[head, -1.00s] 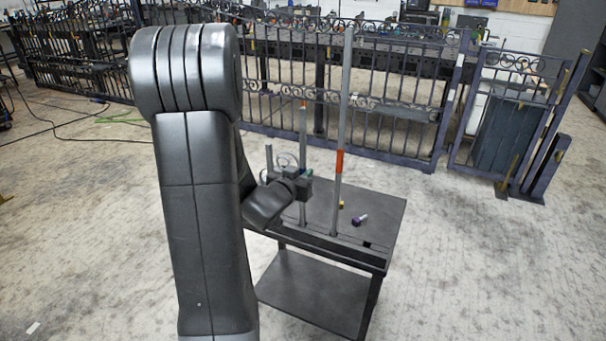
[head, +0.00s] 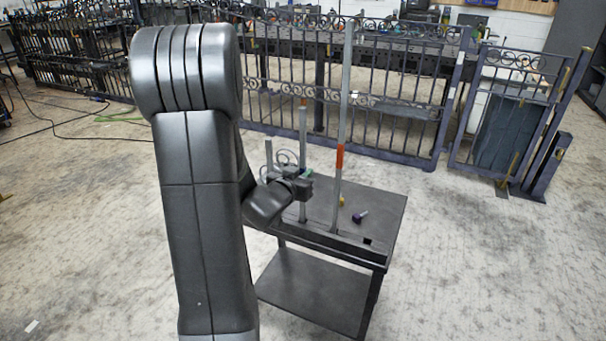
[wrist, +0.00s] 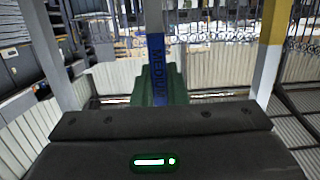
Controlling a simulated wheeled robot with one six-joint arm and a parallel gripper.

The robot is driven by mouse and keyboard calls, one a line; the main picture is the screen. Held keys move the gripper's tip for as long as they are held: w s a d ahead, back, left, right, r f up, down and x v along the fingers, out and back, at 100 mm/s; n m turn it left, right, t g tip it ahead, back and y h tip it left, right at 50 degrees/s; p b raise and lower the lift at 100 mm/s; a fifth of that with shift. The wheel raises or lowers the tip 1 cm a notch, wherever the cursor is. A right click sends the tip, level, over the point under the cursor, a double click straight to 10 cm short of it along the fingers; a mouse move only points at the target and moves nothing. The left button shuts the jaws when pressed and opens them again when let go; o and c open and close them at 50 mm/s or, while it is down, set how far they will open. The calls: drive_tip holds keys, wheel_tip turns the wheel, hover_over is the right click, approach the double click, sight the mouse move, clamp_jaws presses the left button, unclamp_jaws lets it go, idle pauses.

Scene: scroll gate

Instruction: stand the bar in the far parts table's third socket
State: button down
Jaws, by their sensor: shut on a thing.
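My gripper (head: 300,187) is shut on an upright grey bar (head: 303,145). In the wrist view this bar (wrist: 154,14) has a blue band lettered "MEDIUM" and stands between green finger pads (wrist: 157,88). The far parts table (head: 375,210) is dark, with a socket strip along its near edge. The held bar's lower end is at the strip, left of a tall bar; whether it is seated in a socket I cannot tell. An open socket (head: 367,240) shows near the right end. My arm hides the table's left part.
A tall bar (head: 345,100) with an orange band stands upright right of my gripper, and a shorter bar (head: 268,156) stands to its left. A small purple piece (head: 359,217) lies on the tabletop. Iron gates (head: 400,95) stand behind; the floor right of the table is clear.

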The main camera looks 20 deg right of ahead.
drive_tip(key=shift+f, duration=0.15)
drive_tip(key=c, duration=1.5)
unclamp_jaws()
drive_tip(key=shift+o, duration=0.7)
drive_tip(key=shift+f, duration=0.1)
drive_tip(key=shift+a, duration=0.1)
drive_tip(key=v, duration=1.3)
drive_tip(key=shift+s+a+p, duration=0.2)
drive_tip(key=shift+a+p, duration=0.05)
drive_tip(key=shift+p, duration=0.05)
drive_tip(key=x, duration=1.3)
drive_tip(key=shift+w+d+r+b, duration=0.2)
drive_tip(key=shift+d+r+b, duration=0.05)
drive_tip(key=shift+d+b, duration=0.1)
